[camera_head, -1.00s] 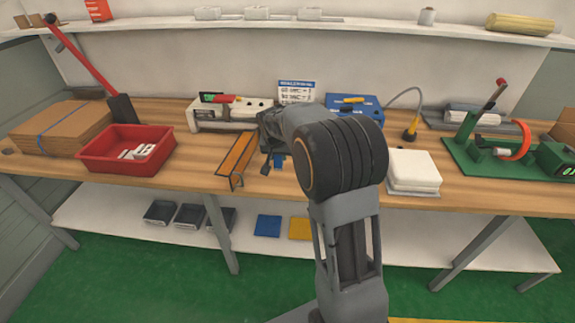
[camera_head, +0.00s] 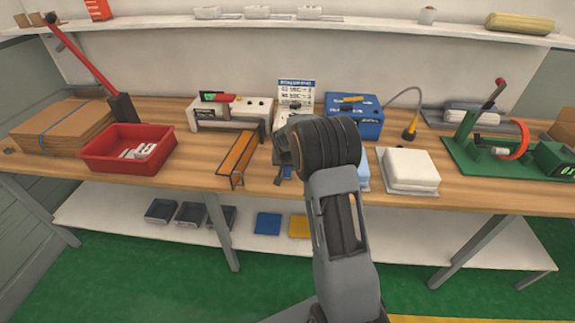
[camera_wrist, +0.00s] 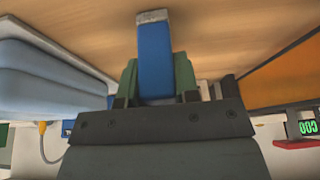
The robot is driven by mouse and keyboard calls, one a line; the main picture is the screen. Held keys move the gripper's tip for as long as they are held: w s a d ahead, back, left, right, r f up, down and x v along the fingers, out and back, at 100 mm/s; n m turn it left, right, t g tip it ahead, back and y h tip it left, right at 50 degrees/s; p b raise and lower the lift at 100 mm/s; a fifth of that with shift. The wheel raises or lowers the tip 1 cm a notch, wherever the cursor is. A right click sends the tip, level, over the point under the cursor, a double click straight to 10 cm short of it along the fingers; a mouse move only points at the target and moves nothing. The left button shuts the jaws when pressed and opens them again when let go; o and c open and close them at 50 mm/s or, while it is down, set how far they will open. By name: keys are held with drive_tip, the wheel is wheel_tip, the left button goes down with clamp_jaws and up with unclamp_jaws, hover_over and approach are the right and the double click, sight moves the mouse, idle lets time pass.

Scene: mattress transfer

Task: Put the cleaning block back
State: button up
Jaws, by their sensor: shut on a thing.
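The cleaning block, blue with a grey end, sits between the two green fingers of my gripper (camera_wrist: 156,78); the block (camera_wrist: 155,55) points away from the wrist in the wrist view. Its grey end is close to the wooden bench top; I cannot tell if it touches. In the head view my gripper (camera_head: 283,174) is low over the bench, right of the orange-topped strip (camera_head: 238,155). My arm hides most of it and of the block there.
A light blue pad (camera_head: 363,174) and white pads (camera_head: 410,168) lie to the right. A white sealing machine (camera_head: 230,112), a sign (camera_head: 295,92) and a blue box (camera_head: 354,118) stand behind. A red bin (camera_head: 127,150) is at left.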

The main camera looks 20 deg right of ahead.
drive_tip(key=o, duration=0.9)
drive_tip(key=shift+r, duration=0.2)
drive_tip(key=v, duration=1.1)
drive_tip(key=s+a+r+n+y, duration=0.1)
drive_tip(key=s+a+n, duration=0.2)
drive_tip(key=s, duration=1)
drive_tip(key=s+a+r+n+y, duration=0.1)
drive_tip(key=s+a+r+n, duration=0.1)
drive_tip(key=s+a, duration=0.5)
drive_tip(key=s+n, duration=0.1)
drive_tip(key=s, duration=0.5)
drive_tip(key=shift+s+a+b, duration=0.2)
drive_tip(key=shift+a+b, duration=0.05)
drive_tip(key=shift+b, duration=0.05)
